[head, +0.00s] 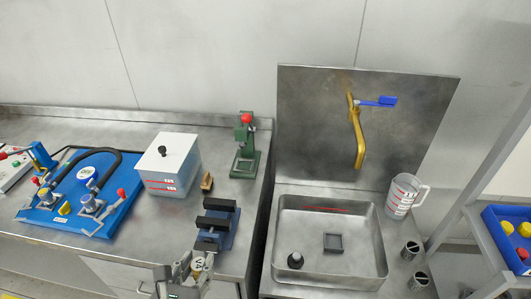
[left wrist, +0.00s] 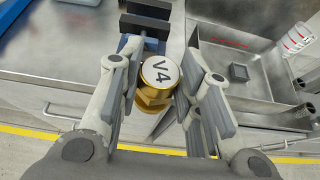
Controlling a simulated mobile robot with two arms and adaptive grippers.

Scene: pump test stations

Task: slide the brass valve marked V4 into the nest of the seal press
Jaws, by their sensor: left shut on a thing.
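The brass valve (head: 197,264) has a white round cap marked V4. In the left wrist view the valve (left wrist: 157,82) sits between the fingers, cap toward the camera. My left gripper (head: 187,271) is shut on it, just off the bench's front edge and below the blue vise. In the left wrist view my left gripper (left wrist: 160,95) has one finger on each side of the valve. The green press with a red knob (head: 245,150), which looks like the seal press, stands at the back right of the bench. My right gripper is not in view.
The blue vise with black jaws (head: 217,222) lies between gripper and press. A wooden-handled brush (head: 207,182) and a lidded clear tank (head: 168,165) stand left of the press. A blue pump board (head: 82,195) fills the left. The sink (head: 330,212) is right, beyond a gap.

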